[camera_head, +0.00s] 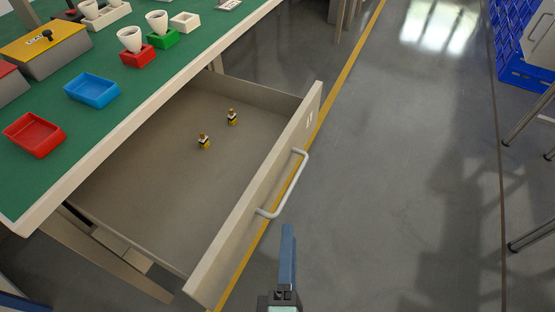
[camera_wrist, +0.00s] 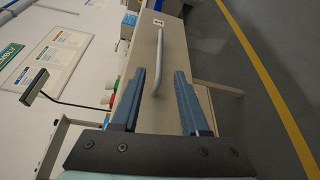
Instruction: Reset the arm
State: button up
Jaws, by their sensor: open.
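My gripper (camera_wrist: 158,92) is open and empty in the wrist view, its two blue-grey fingers spread apart in front of the drawer front. In the head view one blue finger of my gripper (camera_head: 287,245) shows at the bottom, just below the drawer handle (camera_head: 300,180). The handle also shows in the wrist view (camera_wrist: 143,45), ahead of the fingers and apart from them as far as I can tell. The drawer (camera_head: 240,215) stands pulled out from under the green-topped bench.
On the bench (camera_head: 120,125) are a blue tray (camera_head: 91,91), a red tray (camera_head: 34,136), a yellow-topped box (camera_head: 45,45), and white cups on red and green blocks (camera_head: 137,56). Blue crates (camera_head: 525,70) stand at the upper right. The floor (camera_head: 400,180) right of the drawer is clear.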

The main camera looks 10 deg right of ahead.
jog(key=w+r+m+t+h, duration=0.15)
jog(key=w+r+m, duration=0.3)
jog(key=r, duration=0.65)
jog(key=w+r+m+t, duration=0.25)
jog(key=r+m, duration=0.35)
jog(key=r, duration=0.5)
jog(key=w+r+m+t+h, duration=0.15)
jog(key=w+r+m, duration=0.3)
jog(key=r, duration=0.55)
jog(key=s+a+r+m+t+y, duration=0.1)
jog(key=s+a+r+t+y, duration=0.15)
jog(key=r, duration=0.45)
jog(key=s+a+r+m+t+y+p, duration=0.1)
jog(key=s+a+r+y, duration=0.15)
jog(key=r, duration=0.45)
jog(key=s+a+r+t+y, duration=0.1)
jog(key=s+r+t+y, duration=0.15)
jog(key=r, duration=0.45)
notch_tip(320, 180, up, 29)
jog(key=p, duration=2.9)
jog(key=shift+w+p, duration=0.2)
jog(key=shift+p, duration=0.2)
